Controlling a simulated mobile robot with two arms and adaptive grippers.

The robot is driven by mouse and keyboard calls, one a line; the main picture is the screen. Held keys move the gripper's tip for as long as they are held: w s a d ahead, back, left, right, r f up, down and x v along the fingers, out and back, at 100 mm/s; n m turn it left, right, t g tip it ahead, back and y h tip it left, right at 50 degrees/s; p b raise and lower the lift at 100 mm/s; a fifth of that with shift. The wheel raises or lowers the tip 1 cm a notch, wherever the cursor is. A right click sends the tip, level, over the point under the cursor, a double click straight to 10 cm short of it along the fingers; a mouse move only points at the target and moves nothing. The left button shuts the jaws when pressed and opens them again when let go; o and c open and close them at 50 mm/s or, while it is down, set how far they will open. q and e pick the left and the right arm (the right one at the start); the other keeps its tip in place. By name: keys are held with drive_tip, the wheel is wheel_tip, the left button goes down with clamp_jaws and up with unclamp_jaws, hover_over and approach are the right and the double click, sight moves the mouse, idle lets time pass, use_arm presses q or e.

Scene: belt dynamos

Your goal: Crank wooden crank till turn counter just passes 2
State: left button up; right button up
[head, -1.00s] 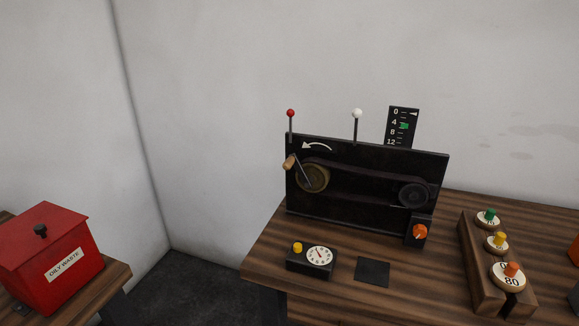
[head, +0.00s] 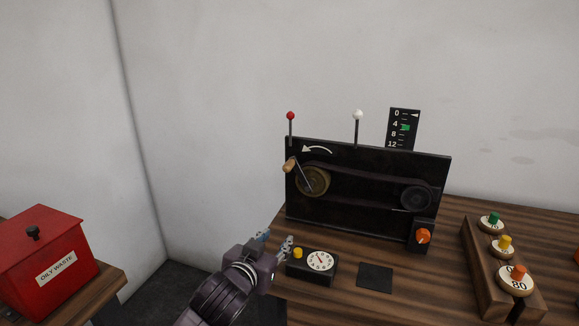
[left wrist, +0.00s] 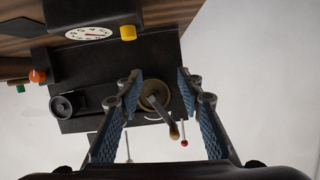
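The wooden crank handle (head: 289,166) sticks out at the upper left of the large pulley wheel (head: 314,181) on the black belt machine (head: 365,222). In the left wrist view the crank handle (left wrist: 174,131) shows between the fingers, some distance beyond them. My left gripper (head: 276,240) is open and empty, below the crank and left of the dial box. The turn counter (head: 320,261) is a white dial with a red needle on a black box with a yellow knob (head: 298,253); its reading is too small to tell. My right gripper is not in view.
A red-tipped rod (head: 290,116) and a white-tipped rod (head: 358,115) rise from the machine, beside a scale (head: 403,129). An orange knob (head: 424,236) is at lower right. A wooden rack (head: 487,277) holds knobbed weights. A red waste bin (head: 50,260) stands left.

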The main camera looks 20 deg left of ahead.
sight(290, 165)
use_arm(q)
drive_tip(key=w+r+t, duration=0.1)
drive_tip(key=w+r, duration=0.1)
drive_tip(key=r, duration=0.2)
drive_tip(key=w+r+t, duration=0.1)
drive_tip(key=w+r, duration=0.1)
drive_tip(key=r, duration=0.3)
drive_tip(key=w+a+r+t, duration=0.1)
drive_tip(key=w+r, duration=0.1)
drive_tip(key=r, duration=0.2)
drive_tip(key=shift+w+r+h, duration=0.25)
drive_tip(key=shift+r+h, duration=0.05)
drive_tip(key=shift+w+d+f+p, duration=0.1)
drive_tip(key=shift+w+p, duration=0.35)
drive_tip(key=shift+w, duration=1.5)
drive_tip(key=shift+w+d+p, duration=0.1)
drive_tip(key=shift+w+p, duration=0.3)
drive_tip(key=shift+w, duration=1.5)
clamp_jaws()
